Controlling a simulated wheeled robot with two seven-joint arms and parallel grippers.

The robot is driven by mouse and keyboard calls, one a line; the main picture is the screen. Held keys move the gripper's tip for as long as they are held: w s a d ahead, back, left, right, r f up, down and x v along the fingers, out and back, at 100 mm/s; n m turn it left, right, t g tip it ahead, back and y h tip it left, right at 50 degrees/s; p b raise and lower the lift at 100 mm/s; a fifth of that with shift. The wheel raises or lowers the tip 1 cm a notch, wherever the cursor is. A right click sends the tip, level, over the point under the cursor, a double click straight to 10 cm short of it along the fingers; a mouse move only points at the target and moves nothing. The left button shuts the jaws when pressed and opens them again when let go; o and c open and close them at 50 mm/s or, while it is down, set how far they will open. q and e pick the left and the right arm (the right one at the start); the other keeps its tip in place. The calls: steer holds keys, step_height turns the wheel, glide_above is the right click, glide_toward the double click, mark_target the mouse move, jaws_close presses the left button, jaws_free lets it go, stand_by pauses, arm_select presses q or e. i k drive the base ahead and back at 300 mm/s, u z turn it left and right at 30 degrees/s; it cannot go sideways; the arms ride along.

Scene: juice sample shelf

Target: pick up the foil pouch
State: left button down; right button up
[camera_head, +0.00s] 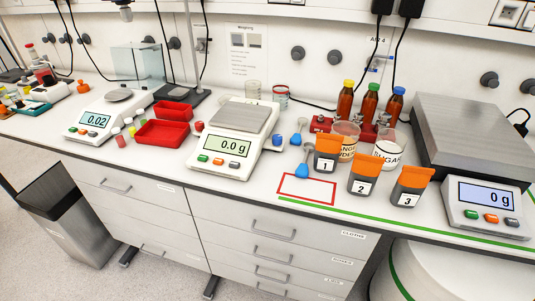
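Three small dark grey pouches with orange tops stand upright on the bench at the centre right. They carry white labels: pouch 1 (327,153), pouch 2 (364,180) and pouch 3 (410,187). I cannot tell which of them is the foil pouch. Pouch 1 is furthest left and partly covers the jar behind it. Pouch 3 is nearest the large scale. Neither of my grippers is in view.
A large scale (475,130) stands right of the pouches. Labelled jars (390,150) and capped bottles (369,104) stand behind them. A white balance (222,155) stands further left. A green line runs along the front edge.

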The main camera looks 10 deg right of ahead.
mark_target(328, 146)
steer(key=u, duration=0.7)
steer(key=i, duration=0.85)
steer(key=z, duration=1.2)
